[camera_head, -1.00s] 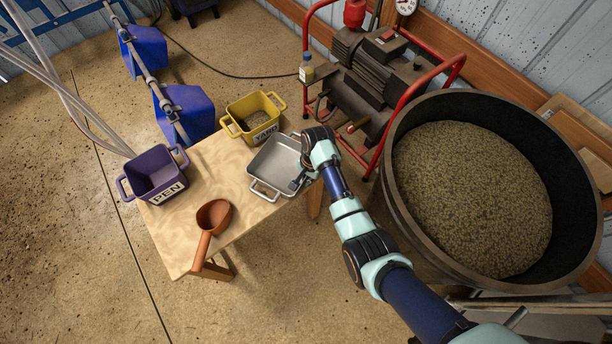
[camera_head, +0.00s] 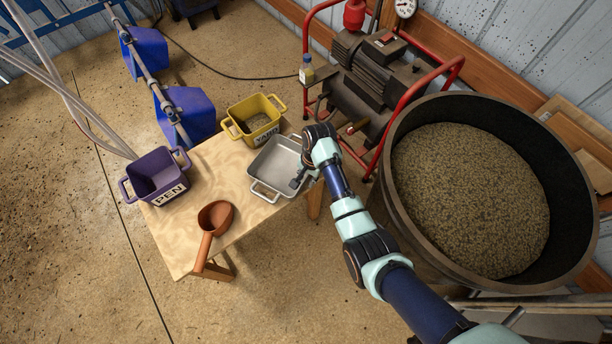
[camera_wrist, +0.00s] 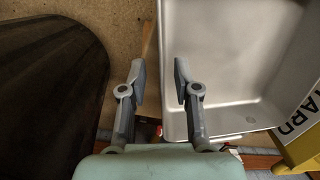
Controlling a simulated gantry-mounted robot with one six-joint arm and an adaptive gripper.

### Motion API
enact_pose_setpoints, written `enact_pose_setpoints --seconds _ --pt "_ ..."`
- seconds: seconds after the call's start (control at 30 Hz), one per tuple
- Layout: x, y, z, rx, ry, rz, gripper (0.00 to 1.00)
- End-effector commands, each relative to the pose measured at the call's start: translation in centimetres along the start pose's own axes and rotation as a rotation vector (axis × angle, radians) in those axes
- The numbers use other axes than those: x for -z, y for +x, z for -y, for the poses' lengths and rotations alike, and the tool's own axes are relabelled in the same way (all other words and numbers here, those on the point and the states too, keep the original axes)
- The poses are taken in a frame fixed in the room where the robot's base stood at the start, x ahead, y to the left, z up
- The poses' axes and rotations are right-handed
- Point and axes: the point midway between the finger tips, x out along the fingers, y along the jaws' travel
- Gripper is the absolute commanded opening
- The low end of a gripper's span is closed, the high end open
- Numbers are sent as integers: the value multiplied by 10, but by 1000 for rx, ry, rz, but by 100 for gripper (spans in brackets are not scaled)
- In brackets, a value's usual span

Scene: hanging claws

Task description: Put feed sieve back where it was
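A grey rectangular metal pan with wire handles (camera_head: 272,166) stands on the wooden table, and is the only sieve-like thing I see. No mesh shows in it, so I cannot tell for sure that it is the feed sieve. In the wrist view the pan (camera_wrist: 225,70) fills the right half. My gripper (camera_wrist: 160,75) is open, its fingers apart on either side of the pan's near wall in the picture. I cannot tell whether they touch it. In the head view my gripper (camera_head: 300,179) is at the pan's right end, partly hidden by my wrist.
A yellow YARD bin (camera_head: 255,118) with feed stands close behind the pan. A purple PEN bin (camera_head: 157,176) and brown scoop (camera_head: 214,218) are on the table's left and front.

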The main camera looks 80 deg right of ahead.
Motion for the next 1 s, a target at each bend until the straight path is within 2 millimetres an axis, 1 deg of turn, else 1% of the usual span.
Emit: enact_pose_setpoints --seconds 0.03,0.2,0.3,0.4,0.53,0.97,1.0 --pt "0 -21 1 3 1 -2 31" --pt "0 -65 1 3 1 -2 31" --pt "0 -83 1 2 0 -1 31" --pt "0 -94 1 1 0 -1 31" --pt "0 -100 0 0 0 0 31" --pt "0 -99 0 1 -1 -1 31" --pt "-3 -99 3 5 -13 -5 31"
